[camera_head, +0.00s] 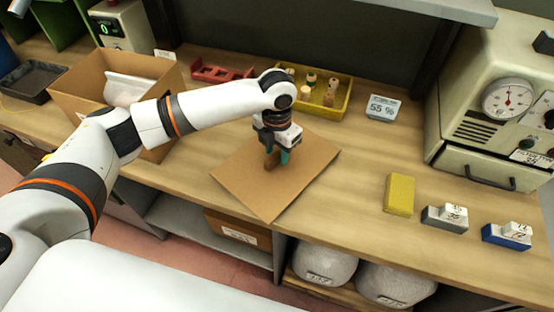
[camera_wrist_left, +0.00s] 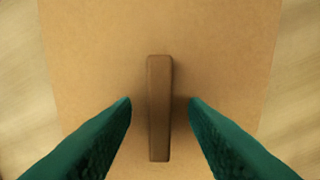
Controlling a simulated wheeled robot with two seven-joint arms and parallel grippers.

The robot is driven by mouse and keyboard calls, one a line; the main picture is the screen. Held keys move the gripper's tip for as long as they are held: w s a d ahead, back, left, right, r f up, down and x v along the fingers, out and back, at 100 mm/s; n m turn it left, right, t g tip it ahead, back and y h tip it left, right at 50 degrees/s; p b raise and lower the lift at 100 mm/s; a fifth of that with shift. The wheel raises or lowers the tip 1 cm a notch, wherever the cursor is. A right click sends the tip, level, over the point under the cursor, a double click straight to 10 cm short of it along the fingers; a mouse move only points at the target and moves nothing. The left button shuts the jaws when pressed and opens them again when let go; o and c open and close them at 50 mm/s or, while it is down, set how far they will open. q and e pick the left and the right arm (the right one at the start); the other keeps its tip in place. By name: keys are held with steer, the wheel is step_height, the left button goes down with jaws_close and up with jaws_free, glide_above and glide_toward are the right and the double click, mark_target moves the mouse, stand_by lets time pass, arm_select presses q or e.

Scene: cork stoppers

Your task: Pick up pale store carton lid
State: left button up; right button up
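The pale carton lid (camera_head: 268,201) is a flat tan square board lying on the wooden bench. A brown upright bar handle stands at its middle; the handle (camera_wrist_left: 159,108) shows clearly in the left wrist view. My left gripper (camera_head: 277,160) is over the lid, pointing down at the handle. In the left wrist view its two green fingers (camera_wrist_left: 160,102) are apart, one on each side of the handle, with a gap visible on both sides. My right gripper is in neither view.
An open carton (camera_head: 75,95) with a white bag (camera_head: 125,89) inside stands at the left. A yellow tray (camera_head: 343,105) of corks and a red rack (camera_head: 221,73) lie behind the lid. A yellow block (camera_head: 399,194) and a cream oven (camera_head: 490,140) are at the right.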

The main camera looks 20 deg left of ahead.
arm_select(q)
steer(key=shift+f, duration=0.2)
jaws_close()
